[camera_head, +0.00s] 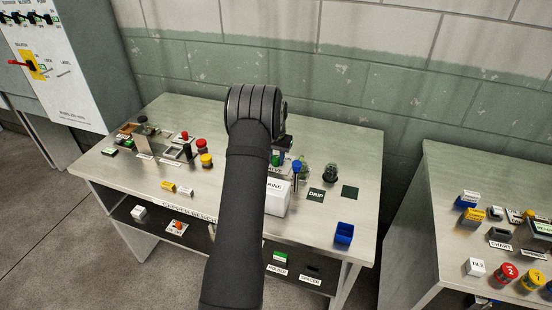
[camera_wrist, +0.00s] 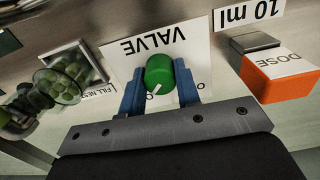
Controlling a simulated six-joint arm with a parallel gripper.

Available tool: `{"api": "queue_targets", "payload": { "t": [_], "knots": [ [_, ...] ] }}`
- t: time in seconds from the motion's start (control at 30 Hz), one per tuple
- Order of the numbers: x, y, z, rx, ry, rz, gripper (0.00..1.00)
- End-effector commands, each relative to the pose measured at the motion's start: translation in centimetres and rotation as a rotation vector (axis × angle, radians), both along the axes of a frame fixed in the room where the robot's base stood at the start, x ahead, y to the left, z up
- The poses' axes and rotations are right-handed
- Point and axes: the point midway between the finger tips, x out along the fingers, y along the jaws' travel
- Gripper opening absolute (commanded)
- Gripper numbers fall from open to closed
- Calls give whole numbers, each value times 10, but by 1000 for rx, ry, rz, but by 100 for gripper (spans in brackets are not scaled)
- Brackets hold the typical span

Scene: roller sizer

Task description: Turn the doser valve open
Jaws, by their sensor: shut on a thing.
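The doser valve is a green round knob (camera_wrist: 160,72) with a white pointer mark, in front of a white plate (camera_wrist: 197,45) lettered VALVE, which appears upside down in the wrist view. My gripper (camera_wrist: 160,88) has its two blue fingers on either side of the knob and is shut on it. The pointer mark slants toward the lower left in the wrist view. The plate's lower lettering is partly hidden by the knob and fingers. In the head view a bit of the green knob (camera_head: 276,160) shows beside my dark arm, which hides most of the gripper.
An orange block marked DOSE (camera_wrist: 283,77) sits close right of the valve in the wrist view. A glass vessel with green contents (camera_wrist: 58,85) stands at the left. In the head view, a DRIP plate (camera_head: 316,195) and a blue bin (camera_head: 344,233) lie on the bench's right.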

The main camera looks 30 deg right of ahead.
Motion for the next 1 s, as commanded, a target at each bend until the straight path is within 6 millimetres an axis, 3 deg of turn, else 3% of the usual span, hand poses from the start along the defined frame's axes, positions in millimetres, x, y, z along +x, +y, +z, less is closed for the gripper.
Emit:
{"api": "queue_targets", "payload": {
  "t": [0.33, 0.37, 0.47, 0.8, 1.0],
  "knots": [
    [1, -1, 1, -1, -3, -3, 7],
    [1, 0, 1, -1, -3, -3, 34],
    [1, 0, 1, -1, -2, -2, 52],
    [0, 0, 4, -1, -2, -2, 52],
    [1, -1, 33, -3, -4, -2, 52]
  ]
}}
